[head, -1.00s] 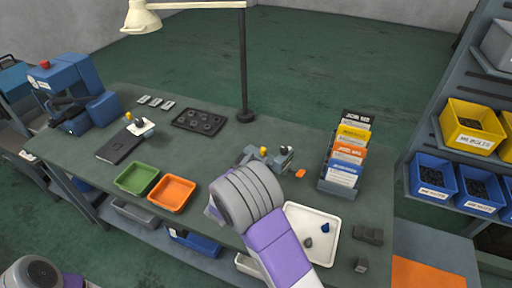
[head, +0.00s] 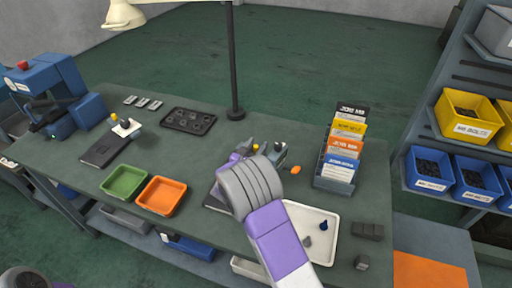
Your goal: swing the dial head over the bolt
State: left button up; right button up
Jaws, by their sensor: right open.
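A small grey fixture (head: 277,155) with a yellow knob (head: 255,148) and a dark part stands mid-bench and looks like the dial stand. My right wrist covers its near side. I cannot make out the dial head or the bolt separately. My right gripper (head: 235,160) shows only as a purple and dark piece past the grey wrist, just left of the fixture. Its fingertips are mostly hidden, so I cannot tell whether it touches anything; it is open. My left gripper is out of view; only a grey part of my left arm shows at bottom left.
A lamp post (head: 235,70) stands behind the fixture. A card rack (head: 336,165) and white tray (head: 330,232) are to the right. Green (head: 124,181) and orange (head: 162,196) trays are to the left. A small orange piece (head: 295,169) lies beside the fixture.

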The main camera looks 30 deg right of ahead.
jog(key=shift+c, duration=0.3)
grip_shut()
